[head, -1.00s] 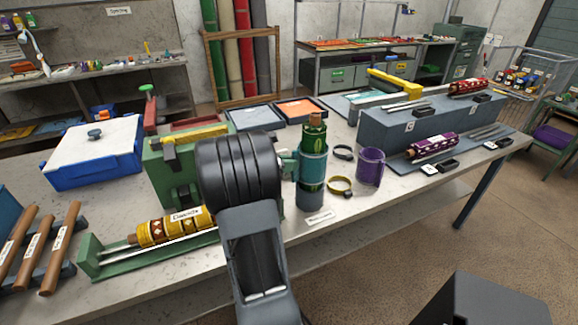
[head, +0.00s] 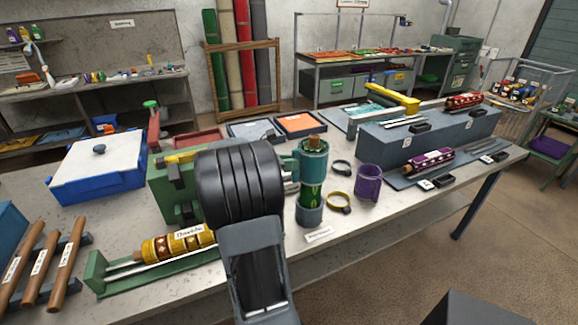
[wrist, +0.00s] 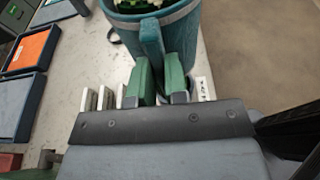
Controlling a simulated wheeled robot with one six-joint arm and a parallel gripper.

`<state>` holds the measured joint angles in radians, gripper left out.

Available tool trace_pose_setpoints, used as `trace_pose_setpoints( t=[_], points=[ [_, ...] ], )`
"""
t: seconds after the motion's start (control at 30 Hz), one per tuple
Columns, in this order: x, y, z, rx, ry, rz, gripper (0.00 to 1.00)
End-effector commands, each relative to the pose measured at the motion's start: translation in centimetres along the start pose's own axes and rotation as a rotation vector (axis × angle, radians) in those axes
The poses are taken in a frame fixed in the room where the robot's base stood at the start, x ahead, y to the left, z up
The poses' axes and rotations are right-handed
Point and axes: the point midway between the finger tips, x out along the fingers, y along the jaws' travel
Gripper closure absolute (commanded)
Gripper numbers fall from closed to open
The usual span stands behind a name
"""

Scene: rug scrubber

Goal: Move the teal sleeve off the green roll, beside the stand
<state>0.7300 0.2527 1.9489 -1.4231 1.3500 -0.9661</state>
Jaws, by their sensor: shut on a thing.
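The teal sleeve (head: 314,164) is around the upper part of the upright green roll (head: 312,194). The roll's brown end (head: 316,140) shows at the sleeve's top, and its green body shows below the sleeve. The roll stands in a grey-blue cup-like stand (head: 309,215). My gripper (wrist: 158,76) is shut on the sleeve's upright tab (wrist: 152,42); in the wrist view the sleeve (wrist: 195,32) fills the top. My own arm covers most of the gripper in the head view.
A yellow ring (head: 339,202), a dark ring (head: 341,167) and a purple sleeve (head: 368,182) are right of the stand. A white label (head: 319,234) lies in front. A green machine (head: 172,190) is to the left. Some bare table lies right of the label.

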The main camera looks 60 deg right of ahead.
Motion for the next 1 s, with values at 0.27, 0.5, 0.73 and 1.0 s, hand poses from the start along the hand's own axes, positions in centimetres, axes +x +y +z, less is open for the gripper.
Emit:
trace_pose_setpoints(
  t=[0.27, 0.5, 0.73, 1.0],
  points=[
    [-0.6, 0.0, 2.3, 0.001, -0.001, 0.000, 1.00],
    [-1.0, 0.0, 4.0, 0.001, -0.001, 0.000, 1.00],
    [-1.4, 0.0, 5.6, 0.002, 0.000, 0.000, 1.00],
    [-1.9, 0.0, 7.7, 0.000, 0.000, 0.000, 1.00]
  ],
)
